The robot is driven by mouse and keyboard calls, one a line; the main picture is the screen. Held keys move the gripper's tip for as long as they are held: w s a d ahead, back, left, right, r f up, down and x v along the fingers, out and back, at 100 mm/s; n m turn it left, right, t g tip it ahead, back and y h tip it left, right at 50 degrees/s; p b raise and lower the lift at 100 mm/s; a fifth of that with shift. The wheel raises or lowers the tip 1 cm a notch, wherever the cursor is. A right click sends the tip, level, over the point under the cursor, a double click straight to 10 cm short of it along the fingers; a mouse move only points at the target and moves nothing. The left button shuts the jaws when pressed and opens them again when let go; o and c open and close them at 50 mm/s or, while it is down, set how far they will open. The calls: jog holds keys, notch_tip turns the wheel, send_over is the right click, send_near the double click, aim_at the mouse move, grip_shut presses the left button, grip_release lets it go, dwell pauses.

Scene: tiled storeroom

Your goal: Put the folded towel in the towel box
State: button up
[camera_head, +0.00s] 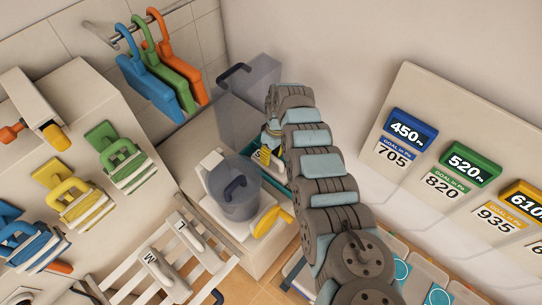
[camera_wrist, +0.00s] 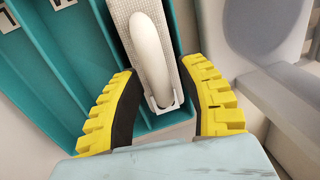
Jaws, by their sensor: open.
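The towel box, a teal box with compartments (camera_wrist: 48,75), fills the left and middle of the wrist view. A small part of it shows beside my arm in the head view (camera_head: 283,176). In the head view my gripper (camera_head: 268,148) is mostly hidden behind my arm.
A translucent grey bin (camera_head: 235,190) stands left of my arm, and another grey container (camera_head: 252,85) is behind. Coloured hangers (camera_head: 160,75) hang on a rail. A sign board (camera_head: 450,165) is at right.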

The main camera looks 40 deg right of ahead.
notch_tip(320, 180, up, 12)
jog(key=d, duration=0.2)
jog(key=shift+d, duration=0.15)
jog(key=shift+w+r, duration=0.1)
jog(key=shift+r, duration=0.05)
dwell(0.6)
